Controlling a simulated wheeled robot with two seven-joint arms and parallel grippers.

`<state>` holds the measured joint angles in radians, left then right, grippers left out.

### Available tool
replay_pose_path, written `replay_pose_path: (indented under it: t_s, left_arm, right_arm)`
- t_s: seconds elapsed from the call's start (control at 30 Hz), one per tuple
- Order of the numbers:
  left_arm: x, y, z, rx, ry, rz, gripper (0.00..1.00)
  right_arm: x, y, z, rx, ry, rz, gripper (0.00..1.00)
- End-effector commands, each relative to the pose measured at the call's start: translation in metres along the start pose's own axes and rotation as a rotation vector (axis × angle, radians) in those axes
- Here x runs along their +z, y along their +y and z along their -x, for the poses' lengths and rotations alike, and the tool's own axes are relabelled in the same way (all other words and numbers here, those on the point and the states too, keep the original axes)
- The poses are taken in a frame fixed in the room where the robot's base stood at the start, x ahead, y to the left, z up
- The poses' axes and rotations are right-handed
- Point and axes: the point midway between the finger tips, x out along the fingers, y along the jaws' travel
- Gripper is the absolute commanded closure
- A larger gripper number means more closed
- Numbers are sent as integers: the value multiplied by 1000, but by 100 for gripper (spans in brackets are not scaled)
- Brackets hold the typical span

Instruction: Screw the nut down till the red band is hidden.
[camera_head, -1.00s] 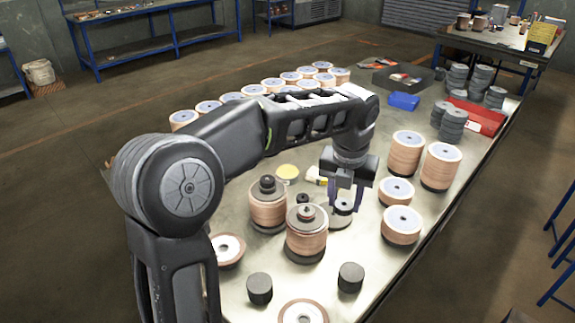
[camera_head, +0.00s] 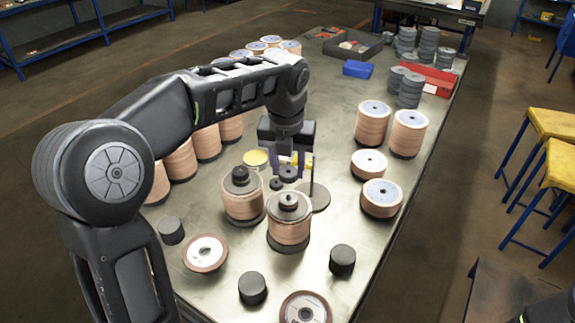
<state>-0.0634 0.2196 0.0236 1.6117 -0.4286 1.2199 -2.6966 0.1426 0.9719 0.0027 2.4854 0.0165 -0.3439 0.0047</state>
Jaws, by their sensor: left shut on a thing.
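My left gripper (camera_head: 289,168) hangs over the table behind the front disc stack. It is shut on a small dark round piece (camera_head: 289,174); I cannot tell for sure that this is the nut. Just right of it a bare thin post (camera_head: 312,181) stands upright on a round grey base plate (camera_head: 318,201). Two tan disc stacks, a left one (camera_head: 243,205) and a front one (camera_head: 289,230), have dark plates and knobs on top. A small dark piece (camera_head: 276,184) lies between them and the gripper. I cannot make out a red band. My right gripper is out of view.
Loose black cylinders (camera_head: 252,288) and discs (camera_head: 205,251) lie at the front. Tan disc stacks (camera_head: 408,134) stand at the right, more at the left behind my arm. A yellow lid (camera_head: 255,158) lies behind the left stack. A blue box (camera_head: 358,69) and red tray (camera_head: 434,80) are farther back.

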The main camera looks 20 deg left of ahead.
Motion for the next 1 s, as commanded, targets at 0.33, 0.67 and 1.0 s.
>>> replay_pose_path:
  t_s: [0.33, 0.67, 1.0]
  left_arm:
    - [-5, 0, -34, 0, 1, 0, 100]
    - [-7, 0, -44, 0, 0, -1, 100]
    - [-6, 0, -43, 0, 0, 0, 100]
  right_arm:
    - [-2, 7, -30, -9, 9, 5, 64]
    - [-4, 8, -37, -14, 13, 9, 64]
    - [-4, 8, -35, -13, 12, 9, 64]
